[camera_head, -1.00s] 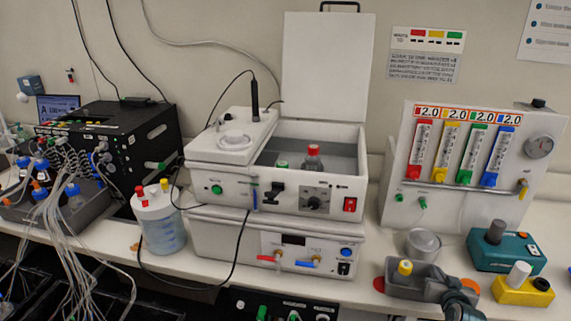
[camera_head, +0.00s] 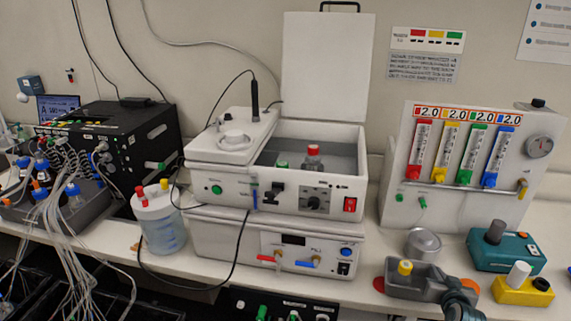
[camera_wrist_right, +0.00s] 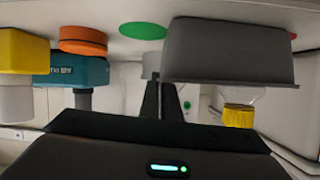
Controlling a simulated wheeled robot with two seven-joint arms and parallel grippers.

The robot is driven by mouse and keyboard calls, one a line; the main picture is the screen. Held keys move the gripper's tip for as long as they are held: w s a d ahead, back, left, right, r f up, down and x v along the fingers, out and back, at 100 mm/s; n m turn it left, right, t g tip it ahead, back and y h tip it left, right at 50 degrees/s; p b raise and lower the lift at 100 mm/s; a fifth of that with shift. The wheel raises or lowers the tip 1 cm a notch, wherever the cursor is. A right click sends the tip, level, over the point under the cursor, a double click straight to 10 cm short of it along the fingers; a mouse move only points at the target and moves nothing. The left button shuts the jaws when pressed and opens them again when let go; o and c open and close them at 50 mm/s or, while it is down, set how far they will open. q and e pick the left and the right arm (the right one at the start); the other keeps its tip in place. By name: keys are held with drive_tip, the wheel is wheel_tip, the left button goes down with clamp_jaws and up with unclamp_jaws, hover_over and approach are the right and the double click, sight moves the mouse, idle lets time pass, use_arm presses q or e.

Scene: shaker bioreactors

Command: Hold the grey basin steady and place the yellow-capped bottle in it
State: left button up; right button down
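The grey basin (camera_head: 425,291) sits on the bench at the front right, and its side fills the upper right of the upside-down wrist view (camera_wrist_right: 230,52). The yellow-capped bottle (camera_head: 405,267) stands upright at the basin's left end and appears to be inside it; its lower part is hidden by the basin. Its yellow cap also shows in the wrist view (camera_wrist_right: 239,116). My right gripper (camera_wrist_right: 162,92) is at the basin's right end, its two dark fingers close together on the basin's end wall. My left gripper is not in view.
A teal device (camera_head: 506,251) and a yellow block (camera_head: 522,291) stand right of the basin. A round metal dish (camera_head: 422,243) is just behind it. An orange disc (camera_head: 470,286) and a red disc (camera_head: 379,284) flank it. The white water bath (camera_head: 275,215) stands to the left.

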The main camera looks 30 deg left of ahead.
drive_tip(key=c, duration=1.9)
unclamp_jaws()
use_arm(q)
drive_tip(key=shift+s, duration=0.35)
use_arm(e)
drive_tip(key=v, duration=1.2)
